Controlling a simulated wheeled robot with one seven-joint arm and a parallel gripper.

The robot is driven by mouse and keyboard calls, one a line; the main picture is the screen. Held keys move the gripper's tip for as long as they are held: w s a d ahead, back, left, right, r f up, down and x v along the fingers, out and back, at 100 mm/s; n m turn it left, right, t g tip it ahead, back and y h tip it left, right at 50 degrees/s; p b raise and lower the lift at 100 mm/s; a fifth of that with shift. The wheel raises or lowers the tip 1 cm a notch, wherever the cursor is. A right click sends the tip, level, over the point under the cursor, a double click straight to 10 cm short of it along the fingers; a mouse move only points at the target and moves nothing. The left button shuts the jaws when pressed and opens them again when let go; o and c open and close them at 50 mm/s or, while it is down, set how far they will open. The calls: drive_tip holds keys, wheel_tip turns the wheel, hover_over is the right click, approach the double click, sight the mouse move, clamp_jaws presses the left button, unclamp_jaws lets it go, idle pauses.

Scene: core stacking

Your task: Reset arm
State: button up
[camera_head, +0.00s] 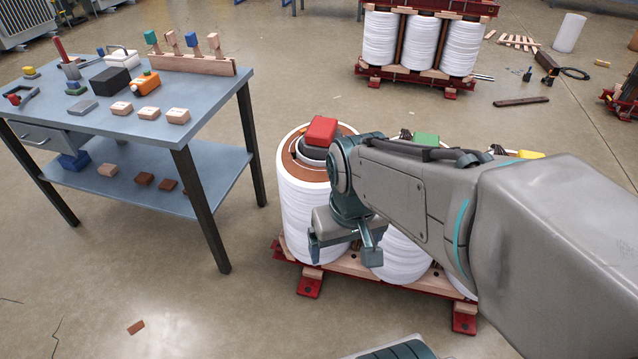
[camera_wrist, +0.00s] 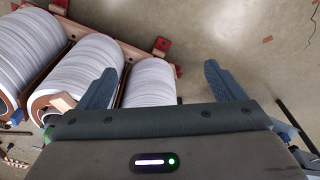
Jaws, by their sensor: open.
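My gripper (camera_head: 345,240) hangs in front of the leftmost white coil (camera_head: 298,205) in the head view, with its fingers pointing down. In the wrist view my gripper (camera_wrist: 170,88) has its two fingers wide apart with nothing between them. My arm reaches in from the right and covers much of the middle and right coils. A red block (camera_head: 320,131) sits on top of the left coil. A green block (camera_head: 427,139) and a yellow block (camera_head: 530,154) show behind my arm.
A blue-grey workbench (camera_head: 215,92) with tools and several blocks stands at the left. The coils rest on a red and wooden base (camera_head: 345,262). Another coil stack (camera_head: 420,42) stands at the back. The floor between bench and coils is mostly clear; a small brown block (camera_head: 136,327) lies in front.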

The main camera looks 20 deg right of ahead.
wheel_tip(320, 180, up, 23)
drive_tip(key=t+p, duration=0.1)
drive_tip(key=p, duration=2)
drive_tip(key=shift+a, duration=0.2)
drive_tip(key=shift+r, duration=0.1)
